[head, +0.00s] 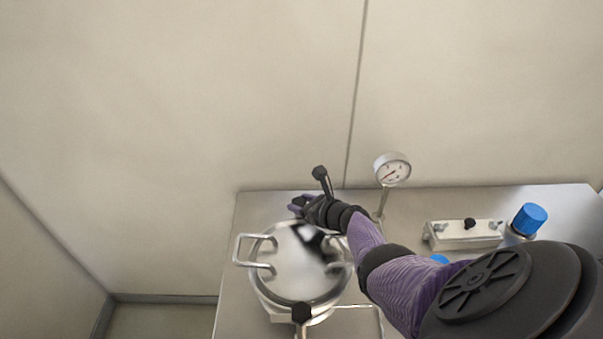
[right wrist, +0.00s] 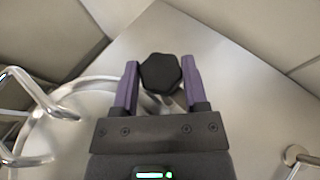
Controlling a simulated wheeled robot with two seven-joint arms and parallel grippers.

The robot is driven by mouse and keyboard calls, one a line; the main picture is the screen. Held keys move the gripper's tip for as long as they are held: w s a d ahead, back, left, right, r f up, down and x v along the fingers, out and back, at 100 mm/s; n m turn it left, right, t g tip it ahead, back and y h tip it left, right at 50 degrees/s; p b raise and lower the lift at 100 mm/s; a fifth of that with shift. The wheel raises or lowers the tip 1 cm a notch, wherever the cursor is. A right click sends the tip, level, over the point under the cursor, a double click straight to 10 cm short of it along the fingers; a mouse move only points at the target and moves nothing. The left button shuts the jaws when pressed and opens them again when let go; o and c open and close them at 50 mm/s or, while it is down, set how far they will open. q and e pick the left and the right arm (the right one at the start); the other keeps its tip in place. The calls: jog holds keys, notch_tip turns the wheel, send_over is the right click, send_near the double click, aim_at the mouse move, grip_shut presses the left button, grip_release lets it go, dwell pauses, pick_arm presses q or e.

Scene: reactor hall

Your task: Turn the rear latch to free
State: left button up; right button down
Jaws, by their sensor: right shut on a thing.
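The round metal vessel (head: 262,292) has a shiny lid (head: 297,262) with wire handles at its sides. The rear latch (head: 320,172) is a black knob on a thin stem, standing behind the lid and leaning a little. My right gripper (head: 308,206) reaches in from the right behind the lid and is shut on the latch. In the right wrist view the black knob (right wrist: 160,73) sits between the purple fingers (right wrist: 160,85); the stem below is mostly hidden. A matching front latch knob (head: 302,312) is at the vessel's near rim. My left gripper is not in view.
A pressure gauge (head: 391,169) stands on a post close to my right forearm. A metal block with a black knob (head: 470,223) and a blue-capped part (head: 529,219) are further right. The bench top (head: 255,206) ends near the pale wall (head: 200,90).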

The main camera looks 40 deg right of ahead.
jog(key=shift+r, duration=0.1)
dwell(0.5)
jog(key=shift+c, duration=0.5)
grip_release()
notch_tip(320, 180, up, 4)
jog(key=f+p, duration=0.1)
jog(key=p, duration=0.5)
send_over(326, 231)
jog(key=shift+r, duration=0.25)
jog(key=shift+s+d+r, duration=0.1)
jog(key=shift+s, duration=0.5)
